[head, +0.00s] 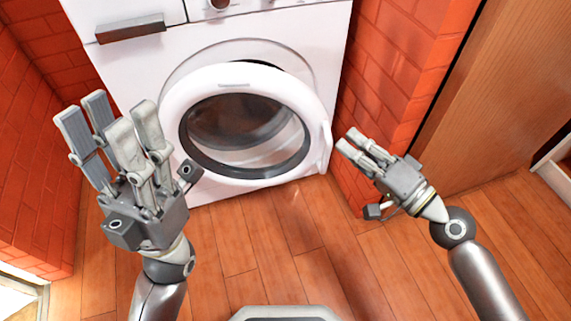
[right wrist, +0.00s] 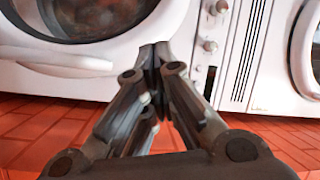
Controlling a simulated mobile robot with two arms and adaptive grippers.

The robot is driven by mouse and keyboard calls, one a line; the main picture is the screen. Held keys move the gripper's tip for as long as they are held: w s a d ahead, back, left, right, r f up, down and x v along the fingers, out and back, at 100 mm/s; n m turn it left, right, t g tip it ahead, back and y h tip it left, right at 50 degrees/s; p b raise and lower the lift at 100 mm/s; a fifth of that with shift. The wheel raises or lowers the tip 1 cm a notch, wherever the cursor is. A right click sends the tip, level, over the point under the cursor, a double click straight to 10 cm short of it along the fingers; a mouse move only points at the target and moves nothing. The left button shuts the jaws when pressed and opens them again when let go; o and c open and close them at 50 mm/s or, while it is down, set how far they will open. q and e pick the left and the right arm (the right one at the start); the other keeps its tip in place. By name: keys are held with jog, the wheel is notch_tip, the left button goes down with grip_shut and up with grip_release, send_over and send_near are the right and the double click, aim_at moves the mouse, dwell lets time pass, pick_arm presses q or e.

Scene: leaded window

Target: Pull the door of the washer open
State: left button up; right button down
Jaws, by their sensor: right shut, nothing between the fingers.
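The white washer (head: 140,65) stands ahead. Its round door (head: 183,95) has a thick white rim and dark glass. The door stands out from the front, with a dark gap along its top, so it looks partly open. A white handle (head: 326,142) is on the door's right edge; it also shows at the left of the right wrist view (right wrist: 55,60). My right gripper (head: 351,143) is shut and empty, just right of the handle, seemingly apart from it. My left gripper (head: 106,112) is open and empty, left of the door.
A red brick wall (head: 30,150) is close on the left and a brick pillar (head: 385,80) on the right. A wooden door or panel (head: 505,90) lies further right. The plank floor (head: 265,245) before the washer is clear. Knobs (right wrist: 210,45) show in the right wrist view.

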jog(key=s+a+g+y, duration=0.1)
jog(key=s+g+y, duration=0.3)
jog(key=s+g, duration=0.15)
jog(key=a+g, duration=0.1)
jog(key=a, duration=1.1)
jog(key=shift+w+n, duration=0.3)
jog(key=shift+w, duration=0.05)
jog(key=shift+w, duration=0.1)
dwell(1.1)
